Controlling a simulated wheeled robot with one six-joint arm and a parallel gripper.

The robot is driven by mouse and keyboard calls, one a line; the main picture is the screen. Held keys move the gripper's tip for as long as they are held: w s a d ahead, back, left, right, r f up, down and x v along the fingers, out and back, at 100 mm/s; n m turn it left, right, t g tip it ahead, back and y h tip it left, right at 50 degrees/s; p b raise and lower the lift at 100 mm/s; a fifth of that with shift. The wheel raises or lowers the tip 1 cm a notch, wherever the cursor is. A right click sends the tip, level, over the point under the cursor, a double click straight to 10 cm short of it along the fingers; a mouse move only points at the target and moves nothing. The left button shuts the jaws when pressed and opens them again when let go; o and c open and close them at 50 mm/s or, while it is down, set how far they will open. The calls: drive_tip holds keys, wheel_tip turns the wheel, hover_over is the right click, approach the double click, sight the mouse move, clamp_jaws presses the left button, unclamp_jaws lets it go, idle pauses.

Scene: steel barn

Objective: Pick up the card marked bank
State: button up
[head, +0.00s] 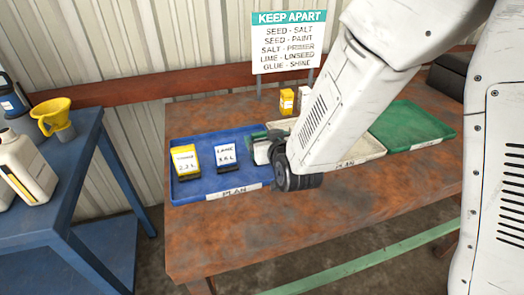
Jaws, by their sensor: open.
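I cannot make out a card marked bank; the lettering is too small to read surely. In the head view, a yellow-and-black card (186,161) and a white-and-blue card (226,156) lie in the blue tray (200,196). Both bear short printed words and a figure in litres. My gripper (252,147) is open over the right end of the blue tray, just right of the white-and-blue card. My wrist and arm hide part of the trays behind it. A small green-and-white patch at the gripper is too small to identify.
A cream tray (368,150) and a green tray (418,124) stand to the right on the rusty table (300,235). A yellow box (287,101) stands at the back, below a KEEP APART sign (288,42). A blue bench (72,165) with jugs and a yellow funnel (52,116) is left.

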drive_tip(key=x, duration=0.4)
drive_tip(key=shift+w+a+f, duration=0.2)
drive_tip(key=shift+w+a, duration=0.05)
drive_tip(key=shift+a, duration=0.05)
drive_tip(key=c, duration=1.1)
drive_tip(key=shift+r, duration=0.1)
